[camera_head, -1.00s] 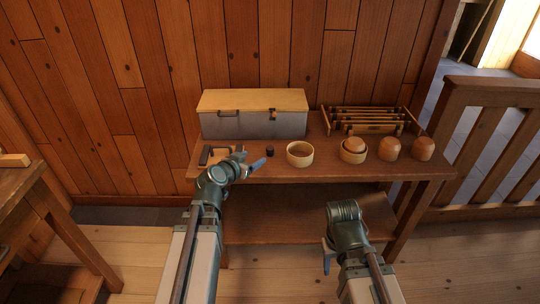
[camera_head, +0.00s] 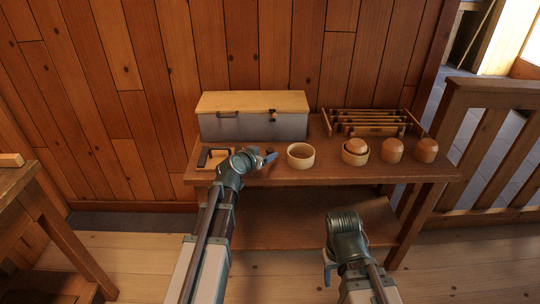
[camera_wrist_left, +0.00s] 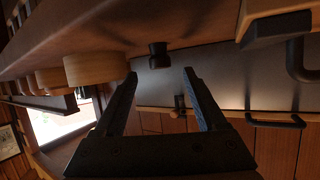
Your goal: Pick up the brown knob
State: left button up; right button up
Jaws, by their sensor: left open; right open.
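The dark brown knob (camera_wrist_left: 158,55) shows in the left wrist view on the bench top, small and upright in that upside-down view. It lies ahead of my left gripper (camera_wrist_left: 160,76), in the gap between the two open fingers and apart from them. In the head view my left gripper (camera_head: 268,158) is at the bench's front edge and mostly hides the knob. My right gripper (camera_head: 328,270) is low in front of the bench, empty and largely hidden by its own wrist.
A grey box (camera_head: 240,127) with a wooden lid stands behind. A bowl (camera_head: 301,156) is right of my left gripper, then another bowl (camera_head: 355,158) and two round wooden pieces (camera_head: 392,151). A wooden piece with a black handle (camera_head: 207,158) is left. A rack (camera_head: 370,121) stands behind.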

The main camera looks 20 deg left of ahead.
aim_at(269, 150)
pick_arm(q)
jog(key=b+x, duration=0.1)
jog(key=x, duration=0.2)
jog(key=shift+w+f, duration=0.2)
jog(key=shift+w, duration=0.15)
jog(key=shift+c, duration=0.5)
grip_shut()
